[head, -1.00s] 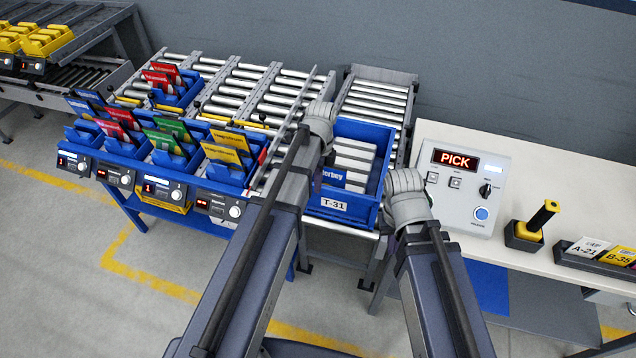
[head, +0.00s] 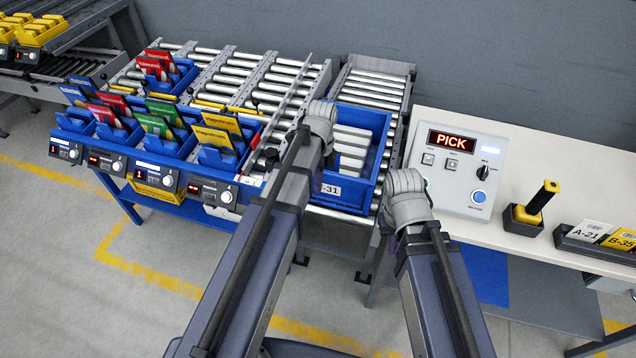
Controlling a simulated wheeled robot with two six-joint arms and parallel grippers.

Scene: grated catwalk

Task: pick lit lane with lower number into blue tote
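The blue tote (head: 379,124), labelled T-31, stands on rollers at centre with several pale bar-like shapes inside. Four blue card bins stand in the front row to its left. Their lane displays (head: 65,150), (head: 105,161), (head: 155,178) and (head: 215,191) run left to right; red digits show on some, too small to read surely. The third has a yellow piece below it. My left gripper (head: 322,122) is over the tote's left side and hides part of it. My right gripper (head: 405,188) is by the tote's right front corner. The fingers of both are hard to make out.
A control box (head: 457,165) reading PICK stands on the white table (head: 575,170) at right. A yellow-and-black handheld device (head: 535,205) and a holder with cards A-21 and B-35 (head: 600,238) are there too. More yellow bins (head: 40,32) stand at far left.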

